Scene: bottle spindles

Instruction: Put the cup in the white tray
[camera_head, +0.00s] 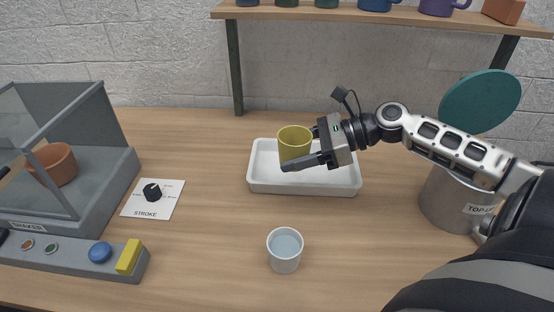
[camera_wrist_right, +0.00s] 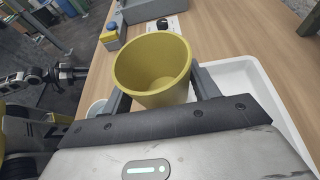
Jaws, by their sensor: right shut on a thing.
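My right gripper (camera_head: 318,157) is shut on a yellow cup (camera_head: 294,142), which is upright between its fingers. The cup appears in front of the tray's back left part in the head view, seemingly held above it. In the right wrist view the yellow cup (camera_wrist_right: 153,68) looks empty, with a finger on each side. The white tray (camera_head: 305,189) lies on the table and looks empty; in the wrist view the tray (camera_wrist_right: 240,72) shows to the right of the cup. Part of my left arm or gripper (camera_wrist_right: 50,76) shows in the wrist view, its fingers unclear.
A pale cup (camera_head: 285,252) with bluish contents stands in front of the tray. A shaker box (camera_head: 75,215) with a brown bowl (camera_head: 55,165) is at left, a STROKE dial card (camera_head: 153,200) beside it. A metal bin (camera_head: 450,200) is at right.

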